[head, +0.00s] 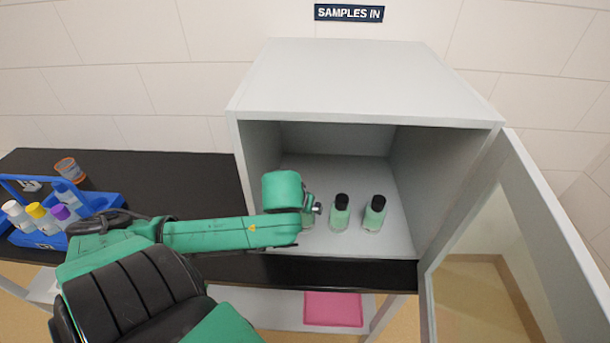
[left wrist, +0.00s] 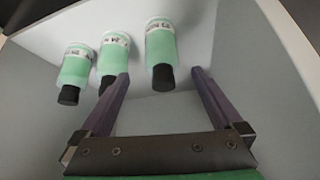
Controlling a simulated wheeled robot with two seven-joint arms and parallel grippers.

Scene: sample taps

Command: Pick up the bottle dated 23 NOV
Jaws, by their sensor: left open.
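Several small bottles with pale green bodies and black caps stand in the open grey cabinet. In the head view, the middle bottle (head: 340,216) and right bottle (head: 375,216) show clearly; a third (head: 308,221) is mostly hidden behind my left wrist. In the left wrist view three bottles appear cap-down: left (left wrist: 75,70), middle (left wrist: 112,58) and right (left wrist: 160,45). My right gripper is out of view.
The cabinet (head: 340,85) has side walls and a roof around the bottles; its glass door (head: 490,240) stands open at right. A blue rack (head: 100,206) with several capped bottles and an orange-brown cup (head: 69,169) are on the black counter (head: 190,180) at left.

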